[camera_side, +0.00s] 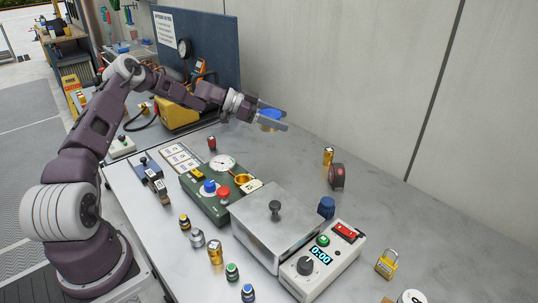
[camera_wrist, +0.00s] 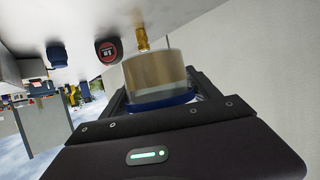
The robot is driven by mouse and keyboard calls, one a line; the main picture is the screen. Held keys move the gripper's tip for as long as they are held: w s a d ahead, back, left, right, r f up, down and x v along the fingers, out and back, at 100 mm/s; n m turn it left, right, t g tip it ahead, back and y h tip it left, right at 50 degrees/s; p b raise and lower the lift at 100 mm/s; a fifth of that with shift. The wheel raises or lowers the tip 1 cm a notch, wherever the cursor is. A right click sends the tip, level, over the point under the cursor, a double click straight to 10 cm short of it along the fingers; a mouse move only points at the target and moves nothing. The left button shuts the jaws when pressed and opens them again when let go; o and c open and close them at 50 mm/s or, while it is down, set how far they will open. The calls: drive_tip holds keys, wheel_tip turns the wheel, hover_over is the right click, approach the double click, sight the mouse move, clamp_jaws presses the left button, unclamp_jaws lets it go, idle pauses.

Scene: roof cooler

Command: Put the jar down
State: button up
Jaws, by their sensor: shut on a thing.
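The jar has a blue lid and a clear body with tan contents. In the side view the jar (camera_side: 269,113) is at the far part of the table near the wall, lid up, partly hidden by the fingers. My gripper (camera_side: 283,121) reaches to it nearly level and is shut on it. In the wrist view the jar (camera_wrist: 156,72) fills the space between the fingers, its blue lid toward the camera. I cannot tell whether its base touches the table.
A green gauge panel (camera_side: 207,197), a steel box (camera_side: 262,232) and several small bottles crowd the front. Grey tabletop (camera_side: 285,155) is bare between jar and gold can.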

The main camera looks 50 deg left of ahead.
sight(276, 156)
drive_tip(key=f, duration=1)
drive_tip(key=shift+a+f, duration=0.3)
drive_tip(key=shift+f, duration=0.1)
drive_tip(key=shift+f, duration=0.15)
drive_tip(key=o, duration=1.6)
